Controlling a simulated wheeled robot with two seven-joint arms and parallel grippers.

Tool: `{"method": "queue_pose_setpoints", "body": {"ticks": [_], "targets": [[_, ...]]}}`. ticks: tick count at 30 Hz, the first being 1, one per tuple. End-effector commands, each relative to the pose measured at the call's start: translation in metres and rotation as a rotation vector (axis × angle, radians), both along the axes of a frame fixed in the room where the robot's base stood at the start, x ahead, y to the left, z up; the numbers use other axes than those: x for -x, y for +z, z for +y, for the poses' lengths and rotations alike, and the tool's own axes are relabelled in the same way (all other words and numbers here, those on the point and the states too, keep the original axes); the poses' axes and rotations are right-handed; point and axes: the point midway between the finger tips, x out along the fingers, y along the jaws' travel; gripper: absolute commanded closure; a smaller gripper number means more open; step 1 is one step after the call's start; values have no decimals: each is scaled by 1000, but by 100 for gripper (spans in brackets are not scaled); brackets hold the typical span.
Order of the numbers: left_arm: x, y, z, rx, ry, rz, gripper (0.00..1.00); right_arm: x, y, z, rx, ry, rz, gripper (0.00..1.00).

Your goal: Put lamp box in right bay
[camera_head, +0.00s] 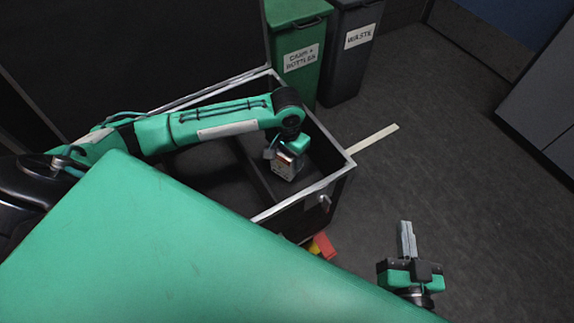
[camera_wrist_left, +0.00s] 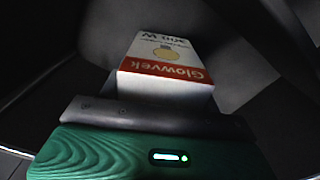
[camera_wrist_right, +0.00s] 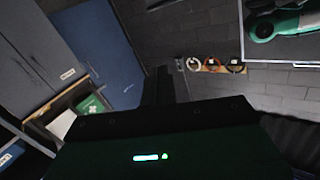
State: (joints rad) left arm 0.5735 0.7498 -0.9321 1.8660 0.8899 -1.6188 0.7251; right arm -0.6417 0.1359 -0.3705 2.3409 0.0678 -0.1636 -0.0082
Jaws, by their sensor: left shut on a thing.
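The lamp box (camera_head: 287,165) is small, white and red; in the left wrist view it (camera_wrist_left: 165,58) shows a bulb picture and upside-down lettering. My left gripper (camera_head: 290,150) is shut on it and points down into the right bay (camera_head: 318,176) of a black metal-rimmed case (camera_head: 335,174). The box is inside the outline of that bay; I cannot tell whether it touches the floor. A dark divider (camera_head: 252,172) stands left of the box. My right gripper (camera_head: 408,238) is empty, its fingers together, over the floor at the right.
A green bin (camera_head: 300,45) and a grey waste bin (camera_head: 350,50) stand behind the case. Red and yellow pieces (camera_head: 323,246) lie by its front. A pale strip (camera_head: 376,138) is on the floor.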

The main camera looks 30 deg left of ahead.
Motion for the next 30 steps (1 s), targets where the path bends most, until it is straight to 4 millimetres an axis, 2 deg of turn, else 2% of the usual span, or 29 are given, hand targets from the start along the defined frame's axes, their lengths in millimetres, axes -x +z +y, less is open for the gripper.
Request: {"method": "queue_pose_setpoints", "body": {"ticks": [7,12,16,24,30], "targets": [[0,-16,0,-1,0,1,60,-9,20,-6,-25,-23,-108,100],[1,-36,0,0,0,3,60,-17,49,-14,-62,-52,-257,100],[0,-44,0,1,0,0,60,-19,63,-17,-79,-64,-326,100],[0,-44,0,0,0,0,60,-19,66,-18,-81,-66,-339,100],[0,-46,0,0,0,0,60,-18,61,-17,-75,-62,-311,100]]}}
